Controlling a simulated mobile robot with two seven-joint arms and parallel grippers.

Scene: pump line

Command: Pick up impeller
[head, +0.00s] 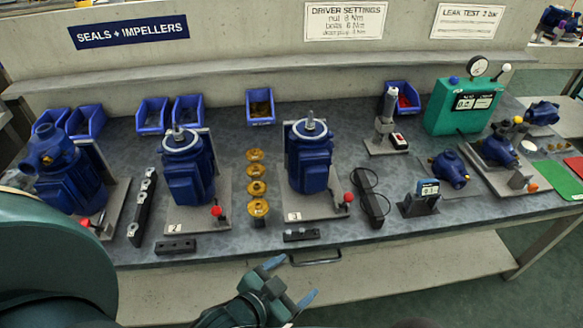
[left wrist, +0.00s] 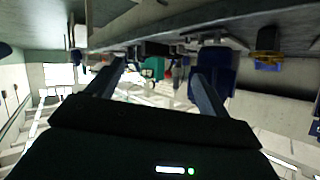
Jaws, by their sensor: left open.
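Several brass-coloured impellers stand in a column on the grey bench between two blue pumps; the nearest impeller (head: 258,208) is at the front, and the farthest impeller (head: 256,155) is at the back. My left gripper (head: 290,282) is open and empty, in front of the bench's front edge, apart from the impellers and nearer to me. In the left wrist view, its two fingers (left wrist: 157,72) are spread with nothing between them. The scene there looks upside down, with a brass impeller (left wrist: 268,60) to the right of the fingers. My right gripper is not in view.
A blue pump (head: 188,170) on a stand is left of the impellers, and another blue pump (head: 309,160) is right of them. A black block (head: 301,235) lies near the front edge by a drawer handle (head: 315,257). Blue bins (head: 260,106) line the back.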

